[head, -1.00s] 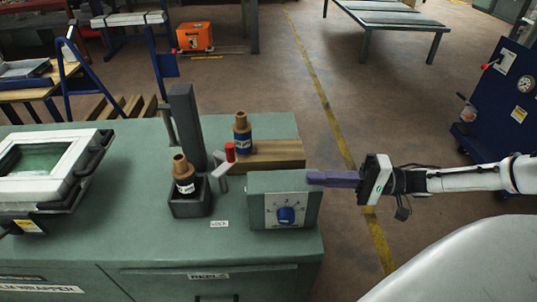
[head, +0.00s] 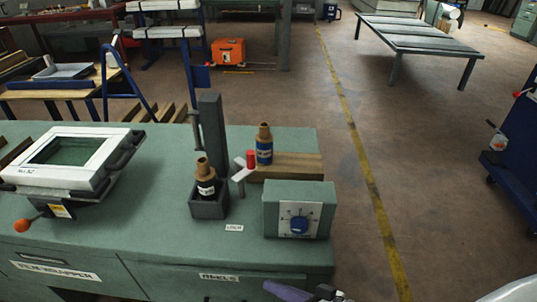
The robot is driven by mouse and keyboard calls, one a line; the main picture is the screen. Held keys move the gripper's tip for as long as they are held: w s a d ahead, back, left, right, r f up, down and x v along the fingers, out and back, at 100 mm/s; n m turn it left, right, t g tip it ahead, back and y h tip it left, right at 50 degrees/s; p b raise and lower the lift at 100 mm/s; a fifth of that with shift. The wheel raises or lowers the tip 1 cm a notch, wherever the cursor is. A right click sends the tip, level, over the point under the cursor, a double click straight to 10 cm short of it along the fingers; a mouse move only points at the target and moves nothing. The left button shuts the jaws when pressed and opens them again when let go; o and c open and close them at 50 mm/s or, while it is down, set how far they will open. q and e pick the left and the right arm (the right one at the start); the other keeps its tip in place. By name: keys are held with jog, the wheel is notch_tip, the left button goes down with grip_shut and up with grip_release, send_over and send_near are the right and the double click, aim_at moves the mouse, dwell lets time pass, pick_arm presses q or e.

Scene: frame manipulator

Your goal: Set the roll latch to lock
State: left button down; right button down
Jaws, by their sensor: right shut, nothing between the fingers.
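A light grey lever with a red knob (head: 251,159), which looks like the roll latch, stands beside the dark grey upright post (head: 212,135) on the green bench. A small label reading LOCK (head: 234,228) lies on the bench top in front of it. My right gripper (head: 275,288), with purple fingers, is at the bottom edge of the head view, in front of the bench and partly cut off. It is shut and empty, well apart from the lever. My left gripper is not in view.
A green box with a blue dial (head: 299,225) sits at the bench's right front corner. A white-framed unit (head: 70,152) is at left.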

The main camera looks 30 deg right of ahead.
jog(key=s+a+f+n+g+h, duration=0.1)
jog(key=s+f+n+g+h, duration=0.3)
jog(key=s+f, duration=0.3)
jog(key=shift+s+a+h, duration=0.2)
jog(key=shift+s+h, duration=0.4)
jog(key=shift+s, duration=0.4)
